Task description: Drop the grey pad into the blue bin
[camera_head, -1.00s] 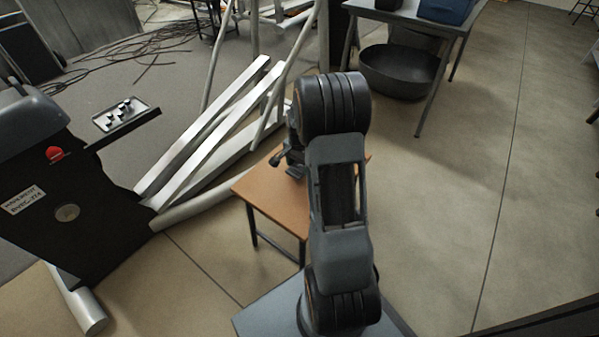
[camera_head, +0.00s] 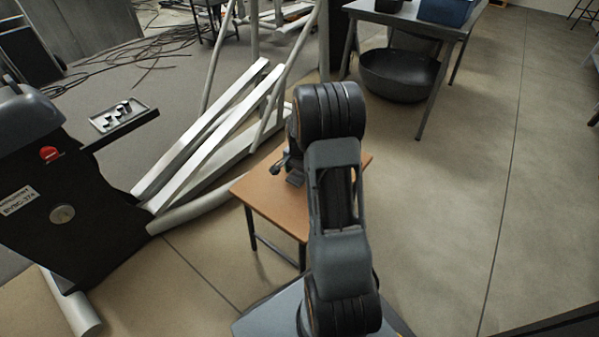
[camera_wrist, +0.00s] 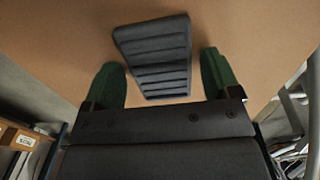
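The grey ribbed pad (camera_wrist: 158,58) lies on the small orange-brown table (camera_wrist: 60,25) in the wrist view. My gripper (camera_wrist: 161,62) is open, with one green finger on each side of the pad. Gaps show between the fingers and the pad, and its near end lies close to the gripper body. In the head view my arm hides part of the small table (camera_head: 268,193), and the pad (camera_head: 295,180) shows as a small dark patch beside my gripper. The blue bin (camera_head: 447,11) stands on the grey table at the top right, cut off by the picture edge.
The grey table (camera_head: 400,14) has a dark round tub (camera_head: 400,74) beneath it. Pale frame beams (camera_head: 205,140) and a black machine with a pedal tray (camera_head: 122,114) lie left of the small table. The floor (camera_head: 450,200) on the right is clear.

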